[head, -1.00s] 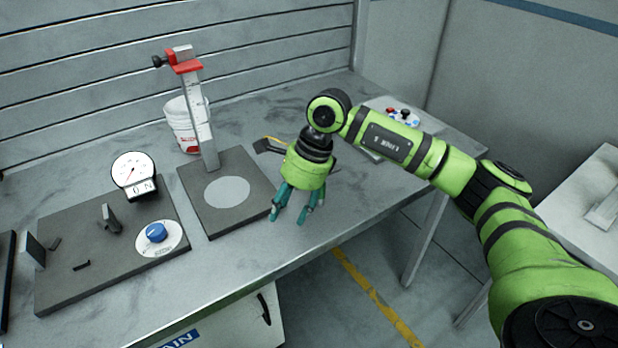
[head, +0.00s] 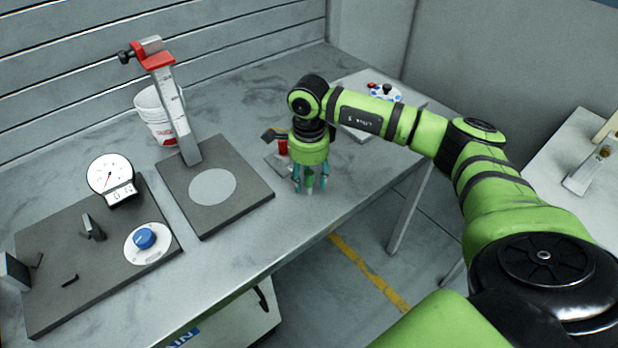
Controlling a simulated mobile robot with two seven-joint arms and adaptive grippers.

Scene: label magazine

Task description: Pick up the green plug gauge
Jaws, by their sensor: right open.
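My right gripper (head: 310,184) points straight down over the table near its front edge, right of the height stand. Its teal fingers are open. A small green piece (head: 309,183), which looks like the green plug gauge, shows between the fingers, mostly hidden by them. I cannot tell whether the fingers touch it. My left gripper is not in view.
A height stand with a red clamp (head: 158,61) and dark base (head: 240,205) stands left of the gripper. A dial gauge (head: 110,174) and blue knob (head: 145,239) sit on a dark plate further left. A red object (head: 283,147) is close behind the gripper. A white bucket (head: 150,115) stands behind the stand.

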